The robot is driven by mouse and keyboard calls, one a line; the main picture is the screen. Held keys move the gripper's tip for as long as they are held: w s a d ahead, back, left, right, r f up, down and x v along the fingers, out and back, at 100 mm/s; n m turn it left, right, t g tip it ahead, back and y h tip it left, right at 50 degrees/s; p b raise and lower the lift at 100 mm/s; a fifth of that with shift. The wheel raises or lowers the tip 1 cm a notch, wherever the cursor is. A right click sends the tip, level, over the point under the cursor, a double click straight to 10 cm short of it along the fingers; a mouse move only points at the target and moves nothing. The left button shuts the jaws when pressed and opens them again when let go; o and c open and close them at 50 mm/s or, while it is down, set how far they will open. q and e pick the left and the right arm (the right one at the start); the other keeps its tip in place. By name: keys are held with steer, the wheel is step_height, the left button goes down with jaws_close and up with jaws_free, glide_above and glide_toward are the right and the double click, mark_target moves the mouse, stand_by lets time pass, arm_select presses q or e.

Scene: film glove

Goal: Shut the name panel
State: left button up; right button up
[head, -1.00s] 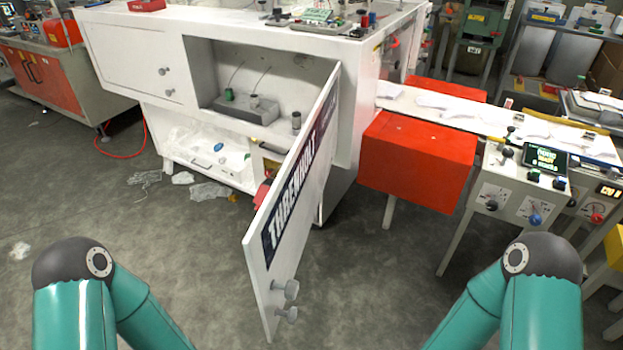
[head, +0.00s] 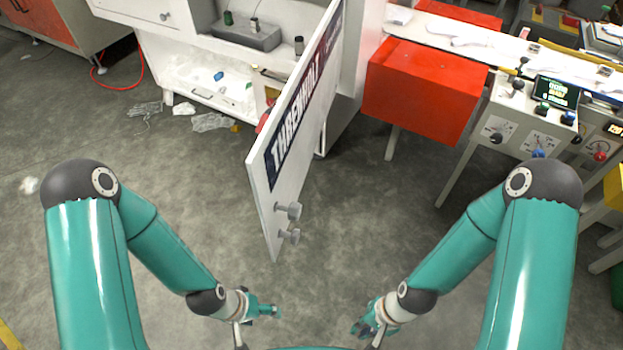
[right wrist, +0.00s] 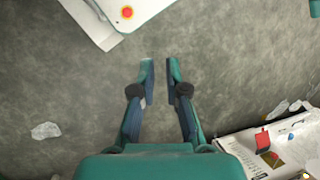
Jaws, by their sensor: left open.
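The name panel (head: 294,130) is a white door with a dark THRENHOLT name strip. It stands swung open from the white cabinet (head: 352,90), its free edge toward me, with two grey knobs (head: 291,222) near its lower end. My left gripper (head: 270,311) is open, below and in front of the panel's free edge, apart from it. My right gripper (head: 361,325) is to the right of it, also apart from the panel. In the right wrist view, the right gripper's fingers (right wrist: 160,72) have a gap between them and nothing in it.
A control stand (head: 525,125) with knobs and a small screen is further right. Crumpled clear film (head: 210,122) lies on the floor at left. The floor around the panel's free end is clear.

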steer(key=m, duration=0.1)
steer(key=s+r+m+g, duration=0.1)
steer(key=m, duration=0.1)
jaws_close()
steer(key=w+r+m+t+y+p, duration=0.15)
steer(key=w+r+m, duration=0.3)
steer(key=r, duration=0.75)
steer(key=w+a+r+m+t+y, duration=0.15)
steer(key=w+r+m, duration=0.3)
steer(key=r, duration=0.65)
steer(key=w+r+m+t+y+p, duration=0.1)
steer(key=w+r+m+y, duration=0.3)
steer(key=r, duration=0.8)
steer(key=h, duration=0.2)
glide_toward(299, 213)
steer(key=shift+n, duration=0.4)
steer(key=shift+b+x, duration=0.4)
steer(key=shift+x, duration=2.85)
steer(key=shift+s+a, duration=0.1)
